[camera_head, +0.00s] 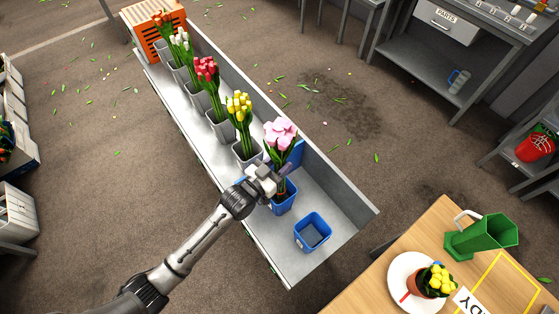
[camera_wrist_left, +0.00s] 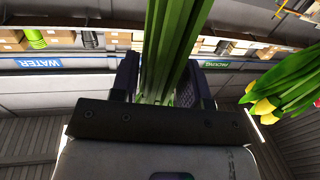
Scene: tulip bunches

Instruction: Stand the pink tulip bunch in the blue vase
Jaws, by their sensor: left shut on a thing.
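The pink tulip bunch (camera_head: 281,132) is upright at the near end of the grey trough. My left gripper (camera_head: 280,177) is shut on its green stems, which also fill the space between the fingers in the left wrist view (camera_wrist_left: 170,50). A blue vase (camera_head: 286,205) stands right below the gripper, with the bunch's lower end at its mouth; the gripper partly hides this, so I cannot tell how deep the stems sit. A second blue square container (camera_head: 312,232) stands in front of it, apparently empty. My right gripper is not in view.
Yellow tulips (camera_head: 239,107) stand in a grey vase (camera_head: 246,153) close behind the gripper, with red and white bunches farther along the trough (camera_head: 350,213). An orange crate (camera_head: 157,35) is at the far end. A wooden table (camera_head: 377,287) with a green jug (camera_head: 485,235) is at right.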

